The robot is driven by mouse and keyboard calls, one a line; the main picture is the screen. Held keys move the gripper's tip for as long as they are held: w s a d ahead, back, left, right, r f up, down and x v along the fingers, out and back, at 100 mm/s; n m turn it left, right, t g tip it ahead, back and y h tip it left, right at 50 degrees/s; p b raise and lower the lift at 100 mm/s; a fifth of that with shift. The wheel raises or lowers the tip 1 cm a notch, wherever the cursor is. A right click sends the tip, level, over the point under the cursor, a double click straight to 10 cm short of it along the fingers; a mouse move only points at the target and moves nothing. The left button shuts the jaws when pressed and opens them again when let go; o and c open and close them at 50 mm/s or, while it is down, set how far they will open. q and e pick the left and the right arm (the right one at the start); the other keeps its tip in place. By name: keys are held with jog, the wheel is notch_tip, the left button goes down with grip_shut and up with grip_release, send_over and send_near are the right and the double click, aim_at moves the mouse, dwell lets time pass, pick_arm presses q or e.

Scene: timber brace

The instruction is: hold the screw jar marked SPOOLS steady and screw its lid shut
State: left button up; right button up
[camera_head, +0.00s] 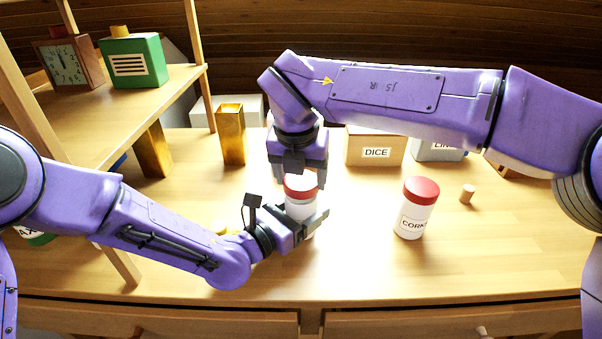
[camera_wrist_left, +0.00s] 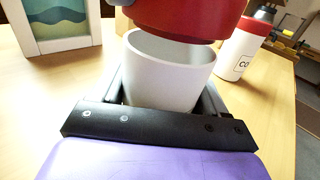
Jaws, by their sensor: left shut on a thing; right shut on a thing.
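A white open jar body (camera_head: 299,209) stands upright on the workbench; its marking is hidden. My left gripper (camera_head: 308,224) is shut around the jar's sides, and the left wrist view shows the jar (camera_wrist_left: 160,80) between its fingers. My right gripper (camera_head: 298,172) points down from above and is shut on the red lid (camera_head: 300,190). In the left wrist view the lid (camera_wrist_left: 185,14) hangs just above the jar's mouth. A gap shows there, with part of the jar's inside visible.
A closed jar marked CORKS (camera_head: 412,222) stands to the right, with a small cork (camera_head: 467,193) beyond it. A box marked DICE (camera_head: 375,150) and a gold container (camera_head: 231,135) stand behind. A wooden shelf (camera_head: 110,115) is at left. Bench front right is clear.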

jog(key=shift+f, duration=0.55)
